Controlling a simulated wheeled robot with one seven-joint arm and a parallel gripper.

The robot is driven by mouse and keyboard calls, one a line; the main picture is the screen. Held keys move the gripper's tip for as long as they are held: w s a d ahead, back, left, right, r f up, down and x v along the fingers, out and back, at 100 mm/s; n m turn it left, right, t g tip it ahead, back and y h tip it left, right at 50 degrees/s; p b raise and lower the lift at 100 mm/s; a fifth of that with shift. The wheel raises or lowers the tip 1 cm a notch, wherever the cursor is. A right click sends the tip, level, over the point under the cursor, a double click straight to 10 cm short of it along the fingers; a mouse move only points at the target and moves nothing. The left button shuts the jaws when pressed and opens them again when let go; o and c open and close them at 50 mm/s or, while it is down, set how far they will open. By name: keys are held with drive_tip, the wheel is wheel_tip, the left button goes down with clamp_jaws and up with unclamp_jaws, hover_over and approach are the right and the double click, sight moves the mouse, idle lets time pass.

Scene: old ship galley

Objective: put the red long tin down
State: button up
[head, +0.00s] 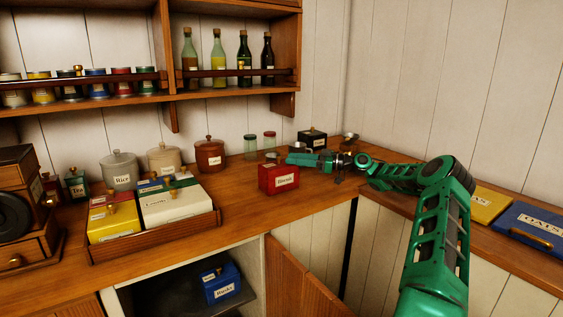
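A red long tin (279,178) with a white label shows in the head view, at the middle of the wooden counter near its inner corner. It is upright and level. I cannot tell whether its base rests on the counter or hangs just above it. My gripper (293,159) reaches in from the right, with its green end at the tin's top right edge, by the small knob on the lid. The fingertips are small and partly hidden, so I cannot tell whether they are closed on the tin.
A wooden crate (152,244) full of tins stands to the left. Canisters (119,171), small jars (250,144) and a black tin (312,139) stand behind. Yellow (489,204) and blue (530,230) tins lie right. Below, a cupboard door (300,285) hangs open. Bare counter (240,207) lies between crate and red tin.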

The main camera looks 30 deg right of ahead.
drive_tip(key=v, duration=0.5)
drive_tip(key=shift+s+d, duration=0.1)
drive_tip(key=shift+s, duration=0.05)
drive_tip(key=shift+s, duration=0.1)
idle(0.3)
